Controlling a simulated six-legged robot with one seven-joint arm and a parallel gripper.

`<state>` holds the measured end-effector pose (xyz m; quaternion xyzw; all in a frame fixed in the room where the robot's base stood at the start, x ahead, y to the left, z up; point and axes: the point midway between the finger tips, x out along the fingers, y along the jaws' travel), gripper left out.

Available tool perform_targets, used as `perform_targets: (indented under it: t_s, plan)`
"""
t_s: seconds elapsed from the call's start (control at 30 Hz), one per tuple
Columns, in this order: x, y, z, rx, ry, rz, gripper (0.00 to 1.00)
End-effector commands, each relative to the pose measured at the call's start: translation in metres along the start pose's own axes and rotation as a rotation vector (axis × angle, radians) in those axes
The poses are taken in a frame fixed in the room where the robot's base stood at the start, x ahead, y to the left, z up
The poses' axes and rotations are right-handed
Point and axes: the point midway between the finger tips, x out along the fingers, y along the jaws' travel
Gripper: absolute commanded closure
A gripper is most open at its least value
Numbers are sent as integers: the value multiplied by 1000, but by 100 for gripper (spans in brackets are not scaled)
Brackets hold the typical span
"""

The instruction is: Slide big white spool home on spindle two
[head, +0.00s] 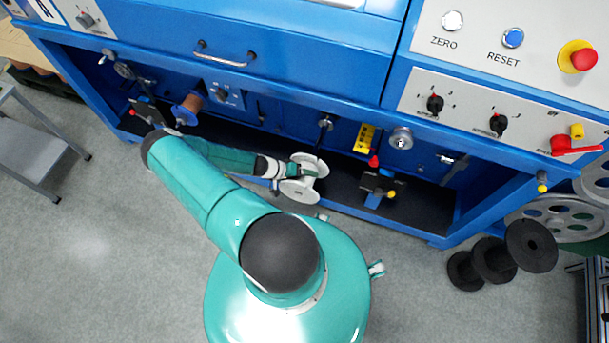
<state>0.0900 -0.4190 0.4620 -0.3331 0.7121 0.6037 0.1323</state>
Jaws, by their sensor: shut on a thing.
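The big white spool (302,188) is in the middle of the head view, in front of the blue machine's open lower bay. Its two round flanges show, one behind the other. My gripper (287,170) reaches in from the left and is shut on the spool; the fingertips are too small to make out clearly. A spindle (326,122) sticks out of the bay's back wall above the spool, and the spool looks apart from it. Another round metal spindle end (400,138) is further right. No label shows which one is spindle two.
A copper-coloured wire spool (188,107) sits in the bay at left. A small dark device (380,186) stands on the bay floor to the right of the white spool. Black spools (493,259) stand at the lower right. A grey step stool (35,150) is at far left.

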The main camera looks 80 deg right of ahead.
Motion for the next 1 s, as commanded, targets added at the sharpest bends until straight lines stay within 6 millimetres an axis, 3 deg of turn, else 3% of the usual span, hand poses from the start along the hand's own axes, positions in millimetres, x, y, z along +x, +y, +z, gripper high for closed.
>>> perform_targets:
  t_s: [1.0]
  plan:
    - [8, 1, -19, 0, 0, 1, 96]
